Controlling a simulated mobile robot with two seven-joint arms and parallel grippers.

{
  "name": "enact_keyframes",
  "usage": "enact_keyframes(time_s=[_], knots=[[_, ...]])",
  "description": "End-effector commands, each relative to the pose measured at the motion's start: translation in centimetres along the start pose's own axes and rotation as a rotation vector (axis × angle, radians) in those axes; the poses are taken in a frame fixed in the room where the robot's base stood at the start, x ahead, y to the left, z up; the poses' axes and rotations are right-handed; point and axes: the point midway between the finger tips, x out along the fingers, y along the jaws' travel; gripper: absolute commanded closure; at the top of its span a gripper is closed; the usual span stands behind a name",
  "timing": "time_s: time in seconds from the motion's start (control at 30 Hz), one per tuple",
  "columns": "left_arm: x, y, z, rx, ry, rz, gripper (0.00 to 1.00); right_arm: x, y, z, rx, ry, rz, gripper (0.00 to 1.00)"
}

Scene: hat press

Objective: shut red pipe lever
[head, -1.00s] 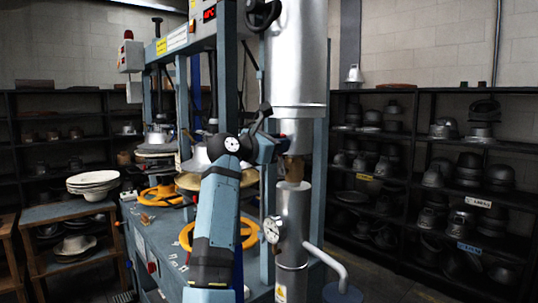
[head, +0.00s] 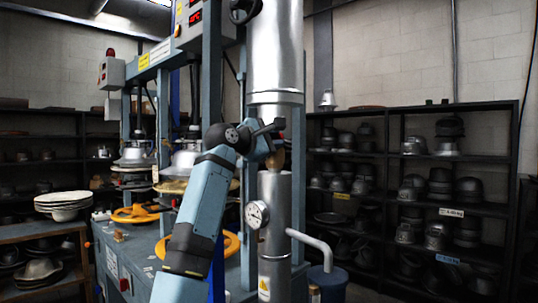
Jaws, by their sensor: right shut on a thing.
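The silver vertical pipe has an upper section (head: 275,50) and a lower section (head: 271,190), with a narrow brass-brown joint (head: 277,162) between them. My right gripper (head: 276,138) is at this joint, in front of the gap between the two sections. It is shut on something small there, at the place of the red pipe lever. No clear red part of the lever shows; the dark fingers and wrist cover it, so its angle cannot be told. My left gripper is not in view.
Black shelves (head: 468,113) with metal hat moulds stand at the right.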

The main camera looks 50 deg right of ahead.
Motion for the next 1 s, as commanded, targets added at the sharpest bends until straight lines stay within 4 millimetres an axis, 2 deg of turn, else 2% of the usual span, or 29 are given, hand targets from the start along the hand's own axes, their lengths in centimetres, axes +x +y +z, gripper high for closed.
enact_keyframes(time_s=[0.03,0.17,0.6,1.0], knots=[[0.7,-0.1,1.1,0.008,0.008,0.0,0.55,0.0,-1.2,-0.4,0.049,0.0,0.0,1.0],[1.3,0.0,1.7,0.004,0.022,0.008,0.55,0.0,-2.2,-0.5,0.168,0.001,0.0,1.0],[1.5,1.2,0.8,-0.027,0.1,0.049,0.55,0.0,-4.4,-1.1,0.471,0.001,-0.001,1.0],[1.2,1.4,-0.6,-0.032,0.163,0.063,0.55,0.0,-4.8,-1.4,0.559,0.0,-0.001,1.0]])
